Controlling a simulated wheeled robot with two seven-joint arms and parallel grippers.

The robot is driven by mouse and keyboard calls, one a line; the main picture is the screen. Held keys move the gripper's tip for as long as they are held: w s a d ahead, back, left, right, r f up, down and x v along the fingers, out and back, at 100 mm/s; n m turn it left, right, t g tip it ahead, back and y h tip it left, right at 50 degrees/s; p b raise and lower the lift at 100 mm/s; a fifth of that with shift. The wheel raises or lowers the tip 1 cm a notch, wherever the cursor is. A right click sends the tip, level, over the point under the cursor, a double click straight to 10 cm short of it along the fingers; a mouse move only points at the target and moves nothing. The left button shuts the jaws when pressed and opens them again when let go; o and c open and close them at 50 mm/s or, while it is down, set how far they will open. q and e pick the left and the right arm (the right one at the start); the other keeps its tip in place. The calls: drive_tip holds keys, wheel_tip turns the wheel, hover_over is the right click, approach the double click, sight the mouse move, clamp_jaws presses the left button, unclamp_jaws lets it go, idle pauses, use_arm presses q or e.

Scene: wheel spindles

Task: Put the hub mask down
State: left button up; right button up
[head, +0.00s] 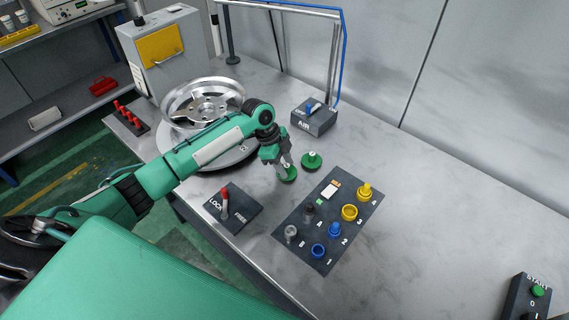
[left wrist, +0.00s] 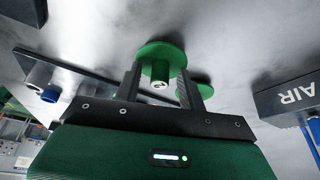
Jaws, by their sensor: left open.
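A green hub mask (head: 289,175), a round disc with a knob, is at the bench top just below my left gripper (head: 285,163). In the left wrist view the mask (left wrist: 162,50) shows its knob, marked 2, between the two fingers of the left gripper (left wrist: 159,88). The fingers are open, with a gap on each side of the knob. A second green hub mask (head: 312,160) lies on the bench just right of the gripper; in the left wrist view it (left wrist: 204,88) is partly hidden behind a finger. My right gripper is not in view.
A wheel (head: 204,100) sits on a round stand behind my left arm. The AIR box (head: 314,118) is behind the masks, the LOCK panel (head: 234,208) in front. A dark board (head: 330,218) holds blue, yellow and grey parts. The bench to the right is mostly clear.

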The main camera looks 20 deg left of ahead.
use_arm(q)
drive_tip(key=shift+r, duration=0.1)
drive_tip(key=b+v, duration=0.2)
drive_tip(key=v, duration=1)
drive_tip(key=shift+r, duration=0.1)
